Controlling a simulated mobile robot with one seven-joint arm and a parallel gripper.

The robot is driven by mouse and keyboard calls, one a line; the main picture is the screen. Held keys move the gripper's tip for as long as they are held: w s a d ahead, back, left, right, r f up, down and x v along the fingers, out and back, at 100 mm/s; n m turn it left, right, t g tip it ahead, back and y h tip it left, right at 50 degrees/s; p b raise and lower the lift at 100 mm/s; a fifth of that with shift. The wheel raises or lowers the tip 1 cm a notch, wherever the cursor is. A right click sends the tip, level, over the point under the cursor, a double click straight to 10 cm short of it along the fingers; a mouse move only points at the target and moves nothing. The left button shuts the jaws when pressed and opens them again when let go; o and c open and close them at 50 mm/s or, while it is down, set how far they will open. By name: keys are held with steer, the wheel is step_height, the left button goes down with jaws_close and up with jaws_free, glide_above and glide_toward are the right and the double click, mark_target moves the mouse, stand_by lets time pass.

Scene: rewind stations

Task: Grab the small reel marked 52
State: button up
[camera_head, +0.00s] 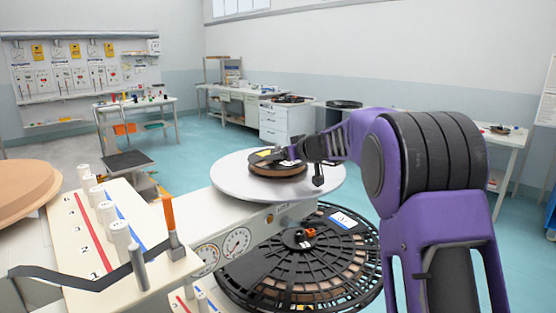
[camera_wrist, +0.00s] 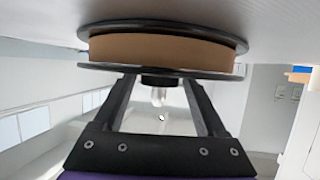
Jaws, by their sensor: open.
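A small reel (camera_head: 277,167) with black flanges and a brown wound band lies flat on a round white platter (camera_head: 228,182). A yellow label shows on its top; I cannot read a number. In the head view my gripper (camera_head: 300,157) is at the reel's right side, partly over its top. In the wrist view the reel (camera_wrist: 160,48) fills the upper middle, and the platter appears above it. My gripper (camera_wrist: 160,88) has its two fingers apart, their tips at the reel's near flange. The tips are partly hidden, and I cannot tell whether they touch it.
A large black slotted reel (camera_head: 300,262) lies lower, in front of the platter. At left is a cream panel (camera_head: 100,240) with white posts, and an orange-tipped lever (camera_head: 170,225) stands by the platter. Benches (camera_head: 240,95) line the back wall; open teal floor lies between.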

jaws_close()
steer(key=shift+r, duration=0.1)
stand_by(0.3)
